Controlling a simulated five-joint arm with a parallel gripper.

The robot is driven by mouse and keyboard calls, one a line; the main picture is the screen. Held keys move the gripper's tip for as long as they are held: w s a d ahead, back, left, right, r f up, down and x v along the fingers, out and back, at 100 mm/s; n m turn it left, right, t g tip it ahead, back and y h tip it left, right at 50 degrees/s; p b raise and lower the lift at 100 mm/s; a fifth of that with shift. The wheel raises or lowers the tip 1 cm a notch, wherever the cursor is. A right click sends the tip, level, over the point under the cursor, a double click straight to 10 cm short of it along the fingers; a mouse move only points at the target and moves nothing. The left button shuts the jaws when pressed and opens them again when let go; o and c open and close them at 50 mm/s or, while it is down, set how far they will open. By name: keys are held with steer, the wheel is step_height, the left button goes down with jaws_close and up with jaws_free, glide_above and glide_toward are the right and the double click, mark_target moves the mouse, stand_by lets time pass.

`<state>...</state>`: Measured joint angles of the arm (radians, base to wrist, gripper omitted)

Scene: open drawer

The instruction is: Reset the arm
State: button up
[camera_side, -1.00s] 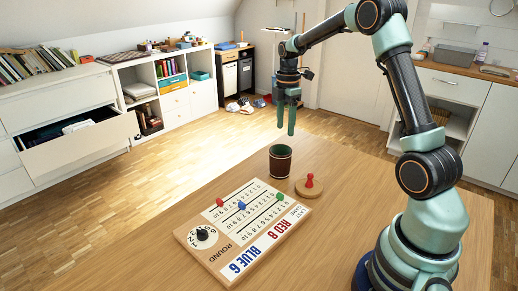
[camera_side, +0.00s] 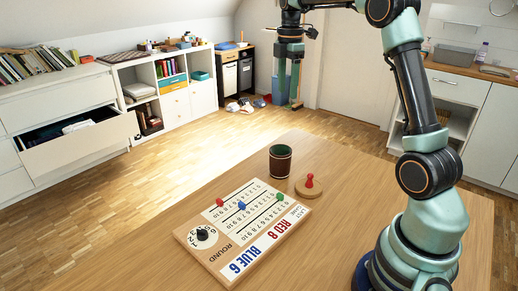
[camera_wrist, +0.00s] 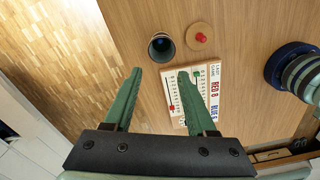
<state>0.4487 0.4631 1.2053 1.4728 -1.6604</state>
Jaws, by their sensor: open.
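My gripper (camera_side: 286,103) is open and empty, raised in the air above and behind the far edge of the wooden table (camera_side: 420,275). Its two green fingers stand apart. In the wrist view my gripper (camera_wrist: 164,88) also shows its fingers spread with nothing between them but table and board. Nothing is in contact with the fingers.
On the table are a scoreboard (camera_side: 226,253) with red, blue and green pegs, a brown cup (camera_side: 280,164) with a green inside, and a round wooden piece (camera_side: 301,192) with a red pawn (camera_side: 310,180). An open drawer (camera_side: 85,145) is at the left.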

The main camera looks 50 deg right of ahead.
steer(key=s+a+r+m+t, duration=0.1)
steer(key=s+a+r+m, duration=0.15)
steer(key=a, duration=0.35)
steer(key=s+a+r+m+t, duration=0.1)
steer(key=s+a+m+t, duration=0.1)
steer(key=s+a+m, duration=0.3)
steer(key=s+a+f+m+t, duration=0.2)
steer(key=s+a+f+m, duration=0.3)
steer(key=a, duration=0.4)
steer(key=shift+s+a+m+t, duration=0.35)
steer(key=shift+s+m, duration=0.3)
steer(key=shift+s, duration=0.45)
